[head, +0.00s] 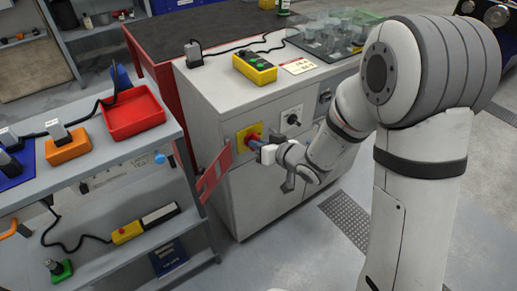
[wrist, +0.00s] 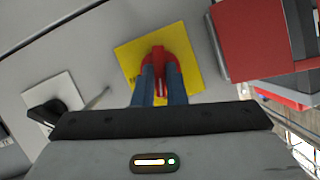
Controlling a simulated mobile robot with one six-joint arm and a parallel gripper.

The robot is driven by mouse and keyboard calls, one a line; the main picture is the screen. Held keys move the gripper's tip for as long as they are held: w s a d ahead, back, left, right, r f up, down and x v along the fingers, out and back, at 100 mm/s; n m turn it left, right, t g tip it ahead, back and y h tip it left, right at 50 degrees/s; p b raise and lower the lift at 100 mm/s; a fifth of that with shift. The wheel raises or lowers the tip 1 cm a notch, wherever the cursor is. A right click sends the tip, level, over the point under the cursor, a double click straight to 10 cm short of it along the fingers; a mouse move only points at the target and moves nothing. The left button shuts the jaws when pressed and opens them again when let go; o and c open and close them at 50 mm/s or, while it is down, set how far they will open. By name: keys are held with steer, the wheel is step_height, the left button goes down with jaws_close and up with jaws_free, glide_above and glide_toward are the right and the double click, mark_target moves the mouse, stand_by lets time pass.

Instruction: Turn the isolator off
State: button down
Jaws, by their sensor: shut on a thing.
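The isolator is a red rotary handle on a yellow square plate (head: 244,133) on the front of the grey cabinet. In the wrist view the red handle (wrist: 166,58) stands out from the yellow plate (wrist: 190,72). My gripper (head: 257,144) reaches it from the right. In the wrist view the two blue-grey fingers of my gripper (wrist: 160,85) lie on either side of the handle and are shut on it. The fingers hide part of the handle, so its exact angle is hard to tell.
A red hinged panel (head: 215,172) sticks out just left of the isolator, also in the wrist view (wrist: 262,38). A black knob on a white plate (head: 292,119) is to the right. A shelf with a red tray (head: 133,124) stands left. Open floor lies in front.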

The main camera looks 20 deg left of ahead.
steer(key=shift+s+f+n+t+h+b, duration=0.2)
steer(key=shift+n+t+h+b, duration=0.3)
steer(key=shift+n+b, duration=0.8)
steer(key=shift+b, duration=0.4)
steer(key=c, duration=1.5)
jaws_free()
steer(key=shift+w+r, duration=0.1)
steer(key=shift+r, duration=0.05)
steer(key=p+v, duration=0.1)
steer(key=v, duration=0.6)
steer(key=shift+s+d+r+p, duration=0.2)
steer(key=shift+s+d+p, duration=0.05)
steer(key=shift+p, duration=0.15)
